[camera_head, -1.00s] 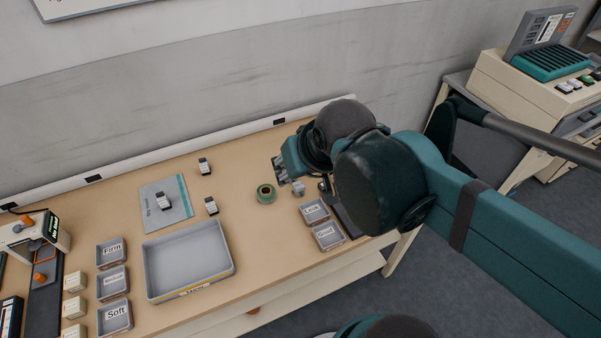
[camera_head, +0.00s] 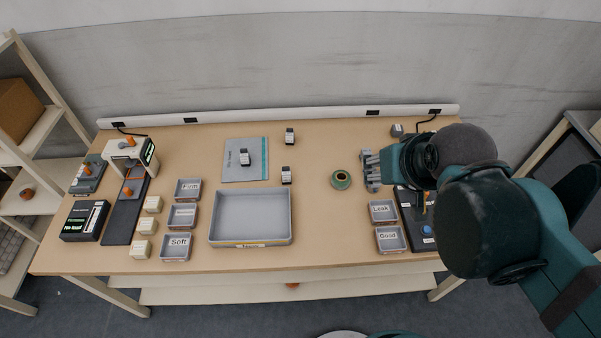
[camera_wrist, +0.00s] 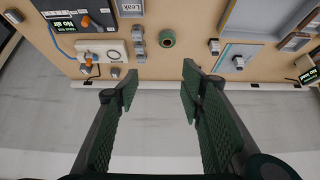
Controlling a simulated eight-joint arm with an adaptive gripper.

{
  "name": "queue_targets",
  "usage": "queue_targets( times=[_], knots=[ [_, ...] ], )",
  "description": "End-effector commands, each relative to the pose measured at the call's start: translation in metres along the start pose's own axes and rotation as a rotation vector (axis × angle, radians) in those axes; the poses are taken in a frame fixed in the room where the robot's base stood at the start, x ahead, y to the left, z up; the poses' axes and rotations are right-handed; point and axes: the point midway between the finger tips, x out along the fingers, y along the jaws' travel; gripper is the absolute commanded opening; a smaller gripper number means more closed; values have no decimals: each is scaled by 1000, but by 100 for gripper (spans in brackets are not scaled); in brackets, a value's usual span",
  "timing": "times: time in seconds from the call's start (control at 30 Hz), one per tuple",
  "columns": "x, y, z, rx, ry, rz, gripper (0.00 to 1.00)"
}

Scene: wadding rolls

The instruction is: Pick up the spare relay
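Small black-and-white modules that look like relays sit on the table in the head view. One (camera_head: 244,157) is on a grey mat (camera_head: 232,174), one (camera_head: 289,136) is behind, near the wall, and one (camera_head: 286,175) is just behind the large tray. No readable label tells me which is the spare relay. The wrist view shows one module (camera_wrist: 214,47) and the one on the mat (camera_wrist: 238,62). My gripper (camera_wrist: 160,84) is open and empty, above the back right of the table, with nothing between its fingers. In the head view my arm mostly hides it.
A green tape roll (camera_head: 341,180) and grey blocks (camera_head: 370,170) lie left of my arm. Leak (camera_head: 383,221) and Good (camera_head: 390,250) trays stand at the right. A large empty tray (camera_head: 250,243) is front centre. A white trunking strip (camera_head: 280,113) runs along the wall.

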Motion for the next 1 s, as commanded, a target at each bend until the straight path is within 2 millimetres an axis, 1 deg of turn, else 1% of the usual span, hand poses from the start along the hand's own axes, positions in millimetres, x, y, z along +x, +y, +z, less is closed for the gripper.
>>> queue_targets(
  times=[0.23, 0.47, 0.77, 1.0],
  knots=[
    [6, -6, -11, 61, -24, -7, 39],
    [18, -18, -29, 175, -72, -14, 39],
    [40, -36, -52, 339, -140, -10, 39],
    [61, -52, -68, 469, -194, 4, 39]
  ],
)
